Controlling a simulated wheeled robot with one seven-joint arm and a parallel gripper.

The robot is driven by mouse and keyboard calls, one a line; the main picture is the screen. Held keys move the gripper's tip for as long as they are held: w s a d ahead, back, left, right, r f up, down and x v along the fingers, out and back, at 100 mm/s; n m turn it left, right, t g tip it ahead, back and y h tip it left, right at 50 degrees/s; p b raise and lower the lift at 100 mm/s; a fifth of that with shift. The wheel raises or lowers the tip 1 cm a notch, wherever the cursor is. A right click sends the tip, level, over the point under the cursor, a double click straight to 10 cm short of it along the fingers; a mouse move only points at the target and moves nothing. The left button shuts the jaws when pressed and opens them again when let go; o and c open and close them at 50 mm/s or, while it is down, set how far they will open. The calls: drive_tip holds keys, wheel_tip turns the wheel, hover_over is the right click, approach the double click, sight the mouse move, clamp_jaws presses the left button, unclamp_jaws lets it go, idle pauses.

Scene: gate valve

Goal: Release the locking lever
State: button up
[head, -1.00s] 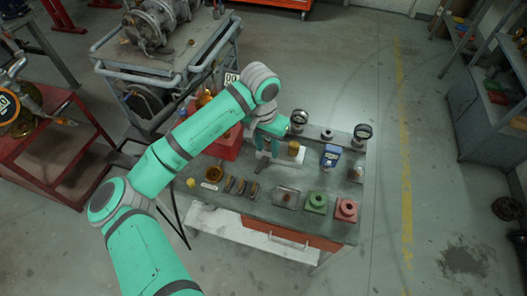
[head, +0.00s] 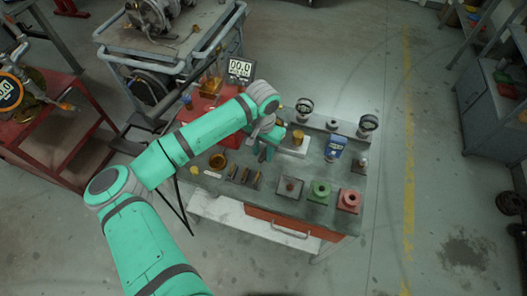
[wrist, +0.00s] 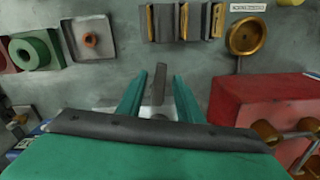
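The locking lever (wrist: 160,83) is a narrow grey bar on the workbench. In the wrist view it stands between the two teal fingers of my gripper (wrist: 158,92), with a gap on each side. My gripper (head: 266,151) is open and holds nothing. The lever's near end and base are partly hidden behind my gripper's dark crosspiece in the wrist view. In the head view my gripper is low over the bench, beside a white plate (head: 293,146), and covers most of the lever.
A red box (head: 206,118) with brass fittings stands left of my gripper. Green (head: 319,190) and red (head: 348,200) blocks, several dark-and-brass pieces (head: 245,176), a brass cup (head: 217,161), a blue device (head: 334,147) and gauges (head: 368,123) surround it.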

drive_tip(key=shift+f, duration=0.2)
clamp_jaws()
drive_tip(key=shift+d+n, duration=0.35)
drive_tip(key=shift+n, duration=0.65)
drive_tip(key=shift+d, duration=0.25)
drive_tip(key=shift+a+n, duration=0.1)
drive_tip(key=shift+n, duration=0.2)
drive_tip(key=shift+s+a, duration=0.1)
unclamp_jaws()
